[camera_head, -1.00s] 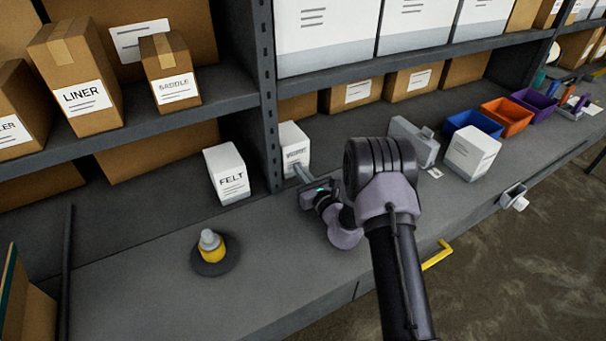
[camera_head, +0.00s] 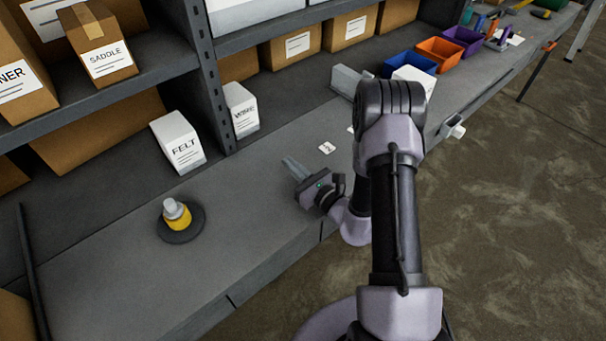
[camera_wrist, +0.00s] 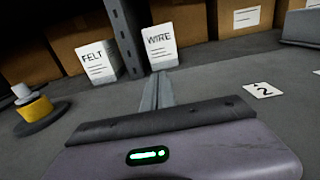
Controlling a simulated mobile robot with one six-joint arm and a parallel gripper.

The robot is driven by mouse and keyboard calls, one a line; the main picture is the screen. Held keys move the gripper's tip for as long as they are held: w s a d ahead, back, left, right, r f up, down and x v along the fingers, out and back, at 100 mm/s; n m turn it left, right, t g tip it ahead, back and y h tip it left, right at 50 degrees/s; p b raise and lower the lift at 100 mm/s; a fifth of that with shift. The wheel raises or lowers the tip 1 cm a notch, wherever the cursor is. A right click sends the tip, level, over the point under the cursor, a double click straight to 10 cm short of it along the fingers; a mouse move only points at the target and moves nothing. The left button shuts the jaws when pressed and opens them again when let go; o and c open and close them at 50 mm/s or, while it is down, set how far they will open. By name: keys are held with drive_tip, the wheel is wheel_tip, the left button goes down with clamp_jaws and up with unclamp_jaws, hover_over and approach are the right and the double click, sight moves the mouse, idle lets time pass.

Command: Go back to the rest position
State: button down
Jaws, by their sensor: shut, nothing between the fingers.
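My gripper (camera_head: 291,164) is above the grey workbench (camera_head: 110,300), with its fingers pointing toward the shelf. It is shut and empty. In the wrist view its closed fingers (camera_wrist: 156,92) point toward the white WIRE box (camera_wrist: 160,47), which stands upright against the shelf post. The fingers are apart from the box as far as the head view shows. My arm reaches in from the lower right of the head view.
A white FELT box (camera_head: 178,143) stands beside the post. A yellow-banded piece on a dark round base (camera_head: 177,219) stands on the bench at left. A card marked 2 (camera_wrist: 262,90) lies flat. Blue (camera_head: 410,64), orange (camera_head: 438,51) and purple (camera_head: 462,40) bins are farther back.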

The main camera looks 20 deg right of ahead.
drive_tip(key=v, duration=0.5)
drive_tip(key=a+r+n+g+y+b, duration=0.1)
drive_tip(key=a+r+n+g+y, duration=0.2)
drive_tip(key=a+r+n+y, duration=0.4)
drive_tip(key=s+a+r+n+g+y+b, duration=0.1)
drive_tip(key=s+a+r+n+g, duration=0.35)
drive_tip(key=s+a, duration=0.2)
drive_tip(key=s+a+r+n+g+y+b, duration=0.1)
drive_tip(key=s+a+r+n+g+y, duration=0.15)
drive_tip(key=s+a+n+g, duration=0.35)
drive_tip(key=s+n+g+h+b, duration=0.1)
drive_tip(key=s+n+g+h, duration=0.3)
drive_tip(key=s+n+h, duration=0.45)
drive_tip(key=s+d+r+n+t+h+b, duration=0.1)
drive_tip(key=s+d+r+n+t+h, duration=0.1)
drive_tip(key=d+t+h, duration=0.3)
drive_tip(key=d+t, duration=0.1)
drive_tip(key=d, duration=0.2)
drive_tip(key=shift+s+d+r+h+b, duration=0.25)
drive_tip(key=shift+d+r+h+b, duration=0.05)
drive_tip(key=shift+d+b, duration=0.1)
